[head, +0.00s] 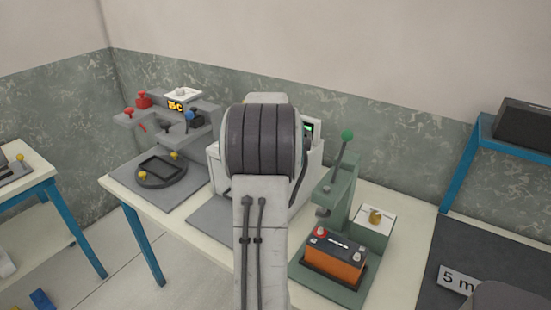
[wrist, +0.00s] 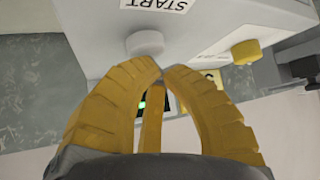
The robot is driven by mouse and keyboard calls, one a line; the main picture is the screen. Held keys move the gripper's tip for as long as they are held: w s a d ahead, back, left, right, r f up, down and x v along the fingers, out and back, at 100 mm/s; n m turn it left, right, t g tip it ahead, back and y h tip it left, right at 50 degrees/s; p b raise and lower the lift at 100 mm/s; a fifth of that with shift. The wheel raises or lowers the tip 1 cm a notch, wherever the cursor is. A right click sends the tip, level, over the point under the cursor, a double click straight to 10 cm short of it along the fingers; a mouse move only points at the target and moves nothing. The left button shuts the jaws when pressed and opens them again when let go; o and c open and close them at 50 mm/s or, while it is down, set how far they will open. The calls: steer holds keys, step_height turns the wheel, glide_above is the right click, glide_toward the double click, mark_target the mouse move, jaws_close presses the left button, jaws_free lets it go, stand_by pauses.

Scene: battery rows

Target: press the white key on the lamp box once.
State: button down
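In the wrist view, a pale grey box (wrist: 92,20) with a START label (wrist: 157,4) fills the top, and a round white key (wrist: 144,43) sticks out of its face. My gripper (wrist: 162,69) has its yellow fingers drawn together at the tips, with nothing seen between them. The tips are just below and right of the key in the picture; I cannot tell whether they touch it. In the head view, my arm hides the gripper and the key. A white machine (head: 313,165) with a green display shows partly behind the arm.
A yellow knob (wrist: 246,52) sits right of the key. In the head view, a green press (head: 342,190) with an orange battery (head: 335,258) stands right of my arm. A grey fixture (head: 160,170) with coloured knobs stands left. A blue-framed shelf (head: 515,135) is far right.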

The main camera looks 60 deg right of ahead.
steer(key=shift+f+b, duration=0.4)
steer(key=shift+f, duration=0.05)
stand_by(0.6)
steer(key=shift+r, duration=0.15)
steer(key=shift+r+p, duration=0.6)
steer(key=shift+r, duration=0.25)
steer(key=shift+r+p, duration=1.75)
steer(key=shift+r, duration=0.75)
steer(key=shift+f, duration=0.1)
